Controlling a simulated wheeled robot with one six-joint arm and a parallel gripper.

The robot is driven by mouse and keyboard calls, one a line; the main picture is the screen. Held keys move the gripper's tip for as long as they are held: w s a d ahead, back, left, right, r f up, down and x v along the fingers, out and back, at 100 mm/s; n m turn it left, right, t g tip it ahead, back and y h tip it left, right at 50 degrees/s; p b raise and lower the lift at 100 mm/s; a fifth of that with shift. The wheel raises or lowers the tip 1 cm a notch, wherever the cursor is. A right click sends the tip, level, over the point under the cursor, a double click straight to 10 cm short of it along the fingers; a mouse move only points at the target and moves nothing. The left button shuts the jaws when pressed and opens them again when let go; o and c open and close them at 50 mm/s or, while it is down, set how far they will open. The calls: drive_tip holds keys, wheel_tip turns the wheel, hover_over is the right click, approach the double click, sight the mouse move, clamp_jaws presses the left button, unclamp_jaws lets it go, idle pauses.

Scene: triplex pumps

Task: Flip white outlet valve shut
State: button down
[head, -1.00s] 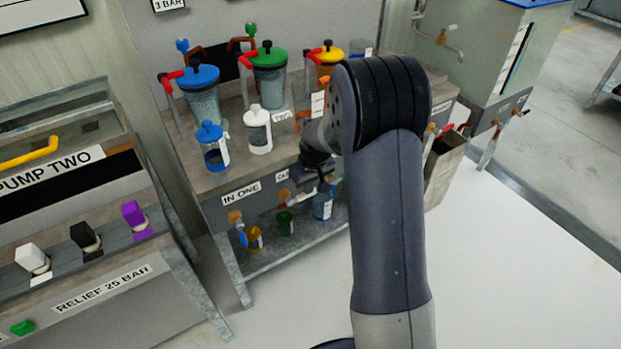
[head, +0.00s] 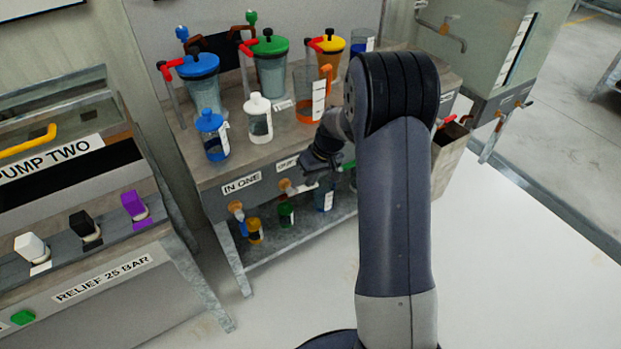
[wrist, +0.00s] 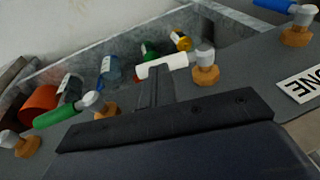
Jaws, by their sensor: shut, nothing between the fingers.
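The white outlet valve has a white bar handle (wrist: 160,67) on a metal stem and brass body (wrist: 206,74), on the grey bench front. In the wrist view its handle lies crosswise, pointing left from the stem. In the head view the white handle (head: 302,187) shows small beside the lower end of my arm. My gripper (wrist: 154,82) is shut and empty. Its fingertips are at the handle in the wrist view; I cannot tell whether they touch it. In the head view my gripper (head: 316,170) is partly hidden by its own dark body.
A green-handled valve (wrist: 57,116) is left of the white one, and a blue-handled valve (wrist: 275,6) is at the upper right. Bottles (wrist: 112,68) stand on the shelf below. Lidded vessels (head: 271,66) and a white bottle (head: 258,121) stand on the bench top.

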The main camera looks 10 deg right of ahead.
sight(314, 187)
drive_tip(key=f+y+b, duration=0.2)
drive_tip(key=shift+w+d+f+g+y, duration=0.1)
drive_tip(key=shift+d+f+g+y, duration=0.05)
drive_tip(key=shift+d+g+y, duration=0.2)
drive_tip(key=shift+f+m+g+y+b, duration=0.35)
drive_tip(key=shift+f+y+b, duration=0.4)
drive_tip(key=shift+y, duration=0.5)
drive_tip(key=shift+a+f+b, duration=0.25)
drive_tip(key=shift+f+b, duration=0.25)
drive_tip(key=shift+b, duration=0.3)
drive_tip(key=shift+f, duration=0.1)
drive_tip(key=p+v, duration=0.1)
drive_tip(key=v, duration=0.9)
drive_tip(key=shift+d+r, duration=0.25)
drive_tip(key=shift+r, duration=0.05)
